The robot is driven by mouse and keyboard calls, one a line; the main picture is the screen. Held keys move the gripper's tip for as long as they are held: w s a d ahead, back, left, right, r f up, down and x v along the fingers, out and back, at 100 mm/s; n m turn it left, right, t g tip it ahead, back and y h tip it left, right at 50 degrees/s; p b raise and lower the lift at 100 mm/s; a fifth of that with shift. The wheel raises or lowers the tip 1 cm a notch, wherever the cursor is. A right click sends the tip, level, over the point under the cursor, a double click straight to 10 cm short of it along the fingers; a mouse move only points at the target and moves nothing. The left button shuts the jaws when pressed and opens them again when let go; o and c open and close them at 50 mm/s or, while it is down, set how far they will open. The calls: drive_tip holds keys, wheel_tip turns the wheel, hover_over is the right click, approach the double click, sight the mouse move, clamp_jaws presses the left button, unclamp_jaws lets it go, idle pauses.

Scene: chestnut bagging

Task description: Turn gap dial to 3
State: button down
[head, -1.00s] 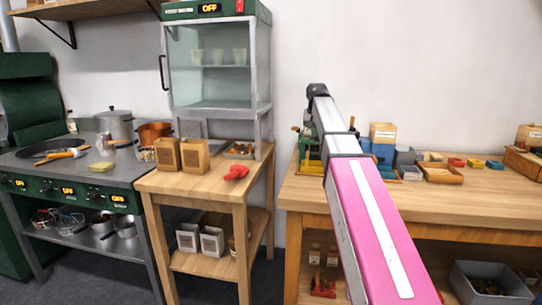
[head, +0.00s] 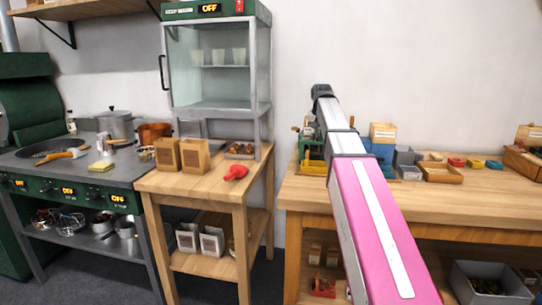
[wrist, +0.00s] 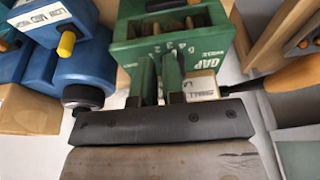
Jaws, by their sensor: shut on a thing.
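The green machine (wrist: 180,45) carries a white "GAP" label and a row of small numerals in the wrist view. It shows only in part beside my arm in the head view (head: 312,160). My gripper (wrist: 158,88) is up against the machine's front, below the numerals.
A blue machine (wrist: 82,62) with a yellow knob stands close on the left in the wrist view. A wooden handle (wrist: 290,75) is close on the right. Small boxes and a wooden tray (head: 443,175) stand right of my arm on the wooden table (head: 470,205).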

drive_tip(key=shift+s+d+f, duration=0.15)
drive_tip(key=shift+d+f, duration=0.05)
drive_tip(key=shift+f, duration=0.1)
drive_tip(key=shift+r, duration=0.65)
drive_tip(key=v, duration=0.2)
drive_tip(key=w+v, duration=0.1)
drive_tip(key=v, duration=0.2)
drive_tip(key=shift+w+r, duration=0.1)
drive_tip(key=shift+w, duration=0.1)
drive_tip(key=shift+a, duration=0.15)
drive_tip(key=shift+w+a+f, duration=0.1)
drive_tip(key=shift+a+f, duration=0.1)
drive_tip(key=shift+f, duration=0.75)
drive_tip(key=shift+w+a+f, duration=0.1)
drive_tip(key=shift+a+f, duration=0.1)
drive_tip(key=shift+f, duration=0.75)
drive_tip(key=shift+w+a+f, duration=0.1)
drive_tip(key=shift+a+f, duration=0.1)
drive_tip(key=shift+f, duration=0.7)
drive_tip(key=shift+s+f, duration=0.1)
drive_tip(key=shift+f, duration=0.15)
